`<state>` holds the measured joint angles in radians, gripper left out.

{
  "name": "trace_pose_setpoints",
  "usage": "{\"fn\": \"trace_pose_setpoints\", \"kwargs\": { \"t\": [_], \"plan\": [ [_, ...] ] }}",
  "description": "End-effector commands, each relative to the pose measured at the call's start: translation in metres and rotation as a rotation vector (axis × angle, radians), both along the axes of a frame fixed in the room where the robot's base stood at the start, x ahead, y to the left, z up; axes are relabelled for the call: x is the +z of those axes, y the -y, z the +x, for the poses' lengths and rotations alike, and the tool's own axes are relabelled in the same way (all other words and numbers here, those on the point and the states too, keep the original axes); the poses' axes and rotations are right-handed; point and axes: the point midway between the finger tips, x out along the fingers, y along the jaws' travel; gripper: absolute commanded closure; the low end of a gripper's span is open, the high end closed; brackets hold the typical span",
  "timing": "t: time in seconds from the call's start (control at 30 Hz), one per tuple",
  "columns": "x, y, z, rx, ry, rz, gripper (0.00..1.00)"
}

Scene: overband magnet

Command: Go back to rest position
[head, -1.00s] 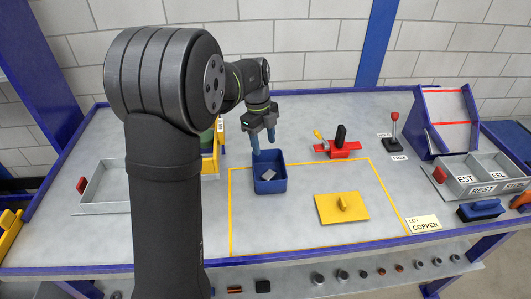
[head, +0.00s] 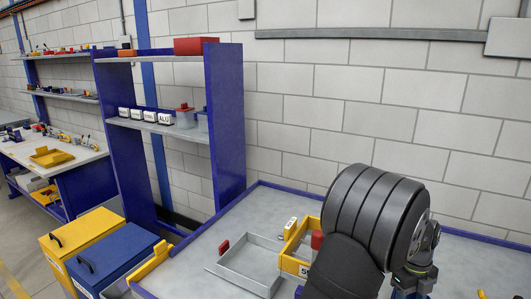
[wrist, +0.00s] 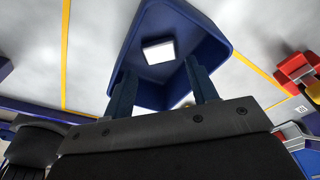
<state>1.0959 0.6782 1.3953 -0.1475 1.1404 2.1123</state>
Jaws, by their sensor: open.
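My gripper (head: 412,289) shows at the bottom right of the head view, its fingers cut by the frame's lower edge. In the wrist view my gripper (wrist: 160,67) is open, its two blue fingers apart with nothing between them. Beyond the fingertips is a blue bin (wrist: 222,45) with a pale square piece (wrist: 158,52) lying inside. The fingers overlap the bin's near side in this view; I cannot tell how high they are above it. The bin is not in the head view.
A grey tray (head: 224,267) and a yellow bin (head: 293,266) stand left of my arm on the bench. Yellow (head: 72,238) and blue (head: 100,258) lidded bins stand beyond its left edge, near a shelf rack (head: 228,120). A red object (wrist: 296,68) is right in the wrist view.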

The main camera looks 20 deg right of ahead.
Motion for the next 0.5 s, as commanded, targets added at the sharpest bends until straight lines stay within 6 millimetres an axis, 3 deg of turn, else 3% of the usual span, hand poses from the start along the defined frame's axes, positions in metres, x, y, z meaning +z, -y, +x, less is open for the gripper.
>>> {"fn": "trace_pose_setpoints", "kwargs": {
  "t": [0.23,0.3,0.5],
  "plan": [
    [-0.049,-0.001,-0.008,0.0,-0.002,0.004,0.47],
    [-0.032,0.001,-0.006,0.0,0.002,-0.004,0.47],
    [-0.011,0.0,-0.007,0.0,0.001,-0.001,0.47]
  ]
}}
